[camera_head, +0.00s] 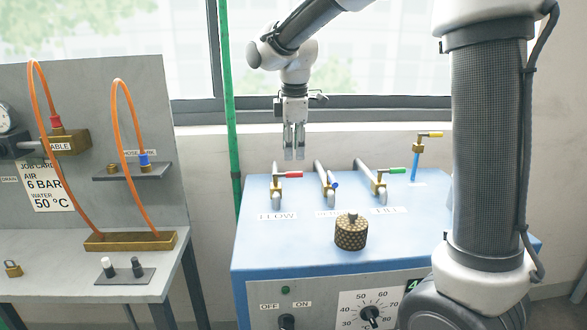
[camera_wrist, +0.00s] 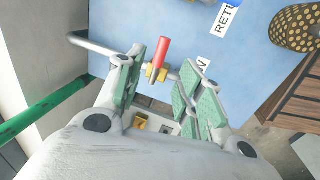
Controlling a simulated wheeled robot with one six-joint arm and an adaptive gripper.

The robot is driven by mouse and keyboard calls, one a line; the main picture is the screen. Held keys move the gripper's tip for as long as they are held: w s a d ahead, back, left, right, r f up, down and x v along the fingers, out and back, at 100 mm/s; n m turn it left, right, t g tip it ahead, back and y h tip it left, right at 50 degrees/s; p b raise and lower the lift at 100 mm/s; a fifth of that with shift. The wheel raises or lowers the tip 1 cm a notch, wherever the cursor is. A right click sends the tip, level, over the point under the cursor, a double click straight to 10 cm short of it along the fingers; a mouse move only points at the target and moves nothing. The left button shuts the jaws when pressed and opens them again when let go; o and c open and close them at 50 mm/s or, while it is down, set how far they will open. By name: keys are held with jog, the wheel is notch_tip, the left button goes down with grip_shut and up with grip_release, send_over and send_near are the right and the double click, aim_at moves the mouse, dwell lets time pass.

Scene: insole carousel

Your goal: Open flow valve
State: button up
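The flow valve has a red lever (camera_head: 289,174) on a brass body and sits on a grey pipe at the back left of the blue cabinet top, behind the "FLOW" label (camera_head: 276,217). The lever points right, crosswise to the pipe. My gripper (camera_head: 294,156) hangs fingers down just above the lever, apart from it as far as I can see. In the wrist view, the red lever (camera_wrist: 161,53) and brass body (camera_wrist: 157,73) show between and beyond my two green-padded fingers (camera_wrist: 160,98). The fingers are spread and hold nothing.
A blue-handled valve (camera_head: 333,179) and a green-handled valve (camera_head: 392,171) stand right of the flow valve. A yellow-handled valve (camera_head: 430,135) stands at the back right. A green upright pole (camera_head: 228,100) rises behind left.

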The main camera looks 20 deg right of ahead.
aim_at(293, 173)
jog(key=f, duration=0.2)
jog(key=w+f, duration=0.1)
jog(key=f, duration=0.4)
jog(key=shift+w+d, duration=0.15)
jog(key=shift+d, duration=0.05)
grip_shut()
